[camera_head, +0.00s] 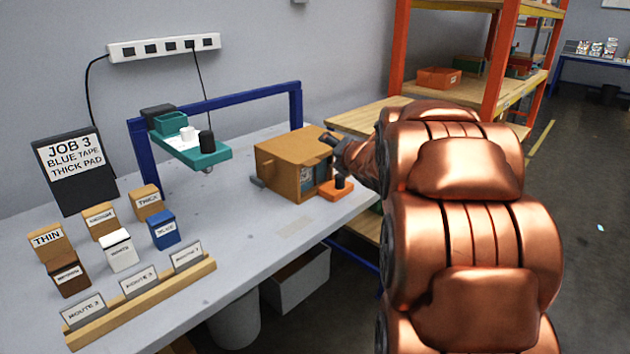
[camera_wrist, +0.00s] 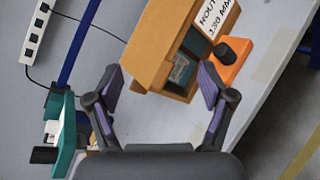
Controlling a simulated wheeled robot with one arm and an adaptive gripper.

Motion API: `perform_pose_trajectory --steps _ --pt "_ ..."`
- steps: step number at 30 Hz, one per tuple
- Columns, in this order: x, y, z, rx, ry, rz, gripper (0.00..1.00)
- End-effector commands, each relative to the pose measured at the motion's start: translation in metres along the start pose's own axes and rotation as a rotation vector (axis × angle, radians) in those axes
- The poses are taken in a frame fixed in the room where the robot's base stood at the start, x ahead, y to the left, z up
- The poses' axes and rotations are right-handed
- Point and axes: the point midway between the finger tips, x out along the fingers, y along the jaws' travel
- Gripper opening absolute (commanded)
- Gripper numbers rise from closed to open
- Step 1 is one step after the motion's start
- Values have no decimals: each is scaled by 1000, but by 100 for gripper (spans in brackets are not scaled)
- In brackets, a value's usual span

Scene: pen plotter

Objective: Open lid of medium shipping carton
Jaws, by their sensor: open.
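A brown carton-like box (camera_head: 283,163) stands on the bench beyond the teal plotter part. Its top looks closed in the head view; a dark opening or panel with something pale in it shows on its right side. In the wrist view the box (camera_wrist: 153,45) is tilted across the upper middle, with a white printed label (camera_wrist: 213,15) beside the dark recess. My gripper (camera_wrist: 161,82) is open and empty, its purple-padded fingers spread on either side below the box's near edge. In the head view my gripper (camera_head: 331,141) is at the box's upper right; contact cannot be told.
An orange block (camera_head: 336,191) with a black knob sits right of the box. A teal platform (camera_head: 190,150) hangs under a blue frame (camera_head: 228,101) to the left. Small labelled boxes and route cards (camera_head: 138,281) stand front left. Bare bench lies in front of the box.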

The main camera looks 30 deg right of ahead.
Motion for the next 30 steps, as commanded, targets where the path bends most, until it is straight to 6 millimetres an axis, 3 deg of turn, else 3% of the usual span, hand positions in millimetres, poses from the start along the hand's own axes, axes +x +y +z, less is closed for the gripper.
perform_pose_trajectory --steps 1,6,13,22,30 --pt "12 -16 -5 -92 3 48 81" --pt "28 -26 -14 -427 2 259 81" --pt "26 -45 -36 -744 -25 493 81" --pt "20 -48 -46 -869 -52 604 81" --pt "43 -32 -51 -866 -52 606 81"
